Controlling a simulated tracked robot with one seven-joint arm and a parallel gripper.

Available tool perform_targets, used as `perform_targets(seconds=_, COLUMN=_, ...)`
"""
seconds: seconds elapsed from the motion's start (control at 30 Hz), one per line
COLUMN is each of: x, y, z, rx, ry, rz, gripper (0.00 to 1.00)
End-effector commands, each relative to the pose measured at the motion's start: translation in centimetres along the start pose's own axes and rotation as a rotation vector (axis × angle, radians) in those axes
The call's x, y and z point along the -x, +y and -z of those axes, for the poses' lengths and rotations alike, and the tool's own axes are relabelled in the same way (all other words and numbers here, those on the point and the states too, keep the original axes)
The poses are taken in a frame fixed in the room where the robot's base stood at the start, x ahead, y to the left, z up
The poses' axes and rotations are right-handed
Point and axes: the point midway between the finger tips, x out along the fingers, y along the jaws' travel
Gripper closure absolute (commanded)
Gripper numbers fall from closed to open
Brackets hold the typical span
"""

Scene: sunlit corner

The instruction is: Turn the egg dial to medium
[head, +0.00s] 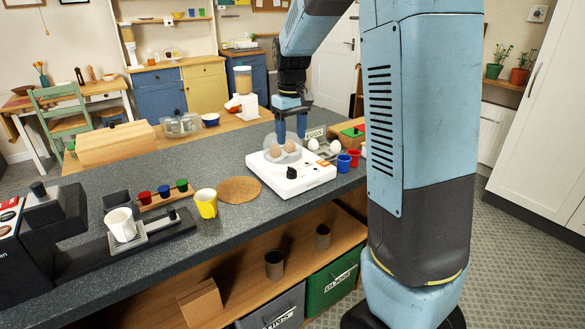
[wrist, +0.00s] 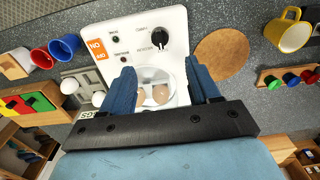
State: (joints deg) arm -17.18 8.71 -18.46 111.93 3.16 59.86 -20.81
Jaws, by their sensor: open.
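The white egg cooker (head: 300,184) sits on the dark counter and also shows in the wrist view (wrist: 139,19). Its black dial (head: 291,173) is on the near part of the top; it shows in the wrist view (wrist: 160,37) with small labels around it, too small to read surely. Brown eggs (head: 290,147) sit in a clear bowl on the cooker, partly visible between my fingers in the wrist view (wrist: 158,95). My gripper (head: 291,134) is open and empty, above the egg bowl, apart from the dial. The wrist view shows its blue fingers (wrist: 161,78) spread.
A round cork mat (head: 240,190) and a yellow mug (head: 206,202) stand left of the cooker. Blue (head: 344,162) and red (head: 354,157) cups stand right of it. White eggs (head: 336,146) sit behind the cups. A white blender-like appliance (head: 243,90) stands farther back.

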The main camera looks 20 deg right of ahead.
Motion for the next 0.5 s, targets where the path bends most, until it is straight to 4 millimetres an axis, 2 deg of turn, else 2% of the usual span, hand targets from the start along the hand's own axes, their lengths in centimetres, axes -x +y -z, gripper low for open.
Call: perform_targets(seconds=0.5, x=-9.0, y=0.0, z=-0.1, rx=-0.001, ry=-0.004, rz=0.001, gripper=0.39)
